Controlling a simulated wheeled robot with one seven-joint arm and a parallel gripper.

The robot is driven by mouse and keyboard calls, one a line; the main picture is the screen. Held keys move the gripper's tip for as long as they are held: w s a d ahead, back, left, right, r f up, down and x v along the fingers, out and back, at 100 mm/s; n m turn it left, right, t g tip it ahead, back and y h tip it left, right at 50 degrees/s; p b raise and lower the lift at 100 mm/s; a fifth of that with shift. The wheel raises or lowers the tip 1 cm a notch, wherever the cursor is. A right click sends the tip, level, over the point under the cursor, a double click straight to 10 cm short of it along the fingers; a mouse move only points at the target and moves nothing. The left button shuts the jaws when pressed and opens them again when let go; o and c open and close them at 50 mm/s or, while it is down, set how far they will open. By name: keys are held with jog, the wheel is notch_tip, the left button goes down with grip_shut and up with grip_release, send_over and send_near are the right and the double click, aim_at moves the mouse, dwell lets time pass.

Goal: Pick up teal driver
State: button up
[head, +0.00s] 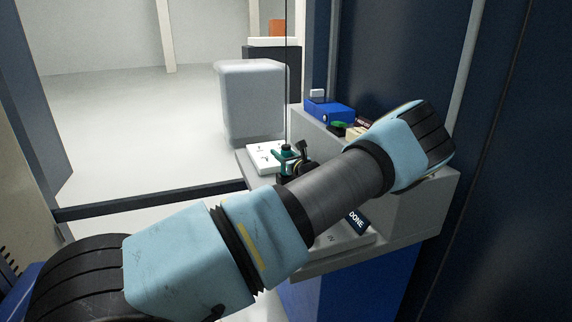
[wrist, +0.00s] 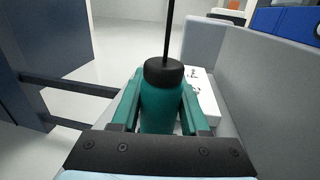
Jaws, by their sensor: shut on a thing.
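The teal driver (wrist: 161,108) stands upright between the jaws in the wrist view, with a black collar and a thin black shaft pointing up. My gripper (wrist: 160,95) is shut on its teal handle, one finger on each side. In the head view the driver (head: 286,150) shows small beyond my arm, its shaft rising above it. The handle's lower end is hidden by my gripper, so I cannot tell whether it touches the surface below.
A white block (head: 262,158) with dark marks lies beside the driver on the grey bench. A blue box (head: 331,110) and small items sit farther back. A "DONE" label (head: 356,219) is near the bench front. A grey cabinet (head: 252,103) stands behind; open floor lies left.

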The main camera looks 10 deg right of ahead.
grip_shut()
notch_tip(320, 180, up, 10)
jog(key=b, duration=0.2)
dwell(0.4)
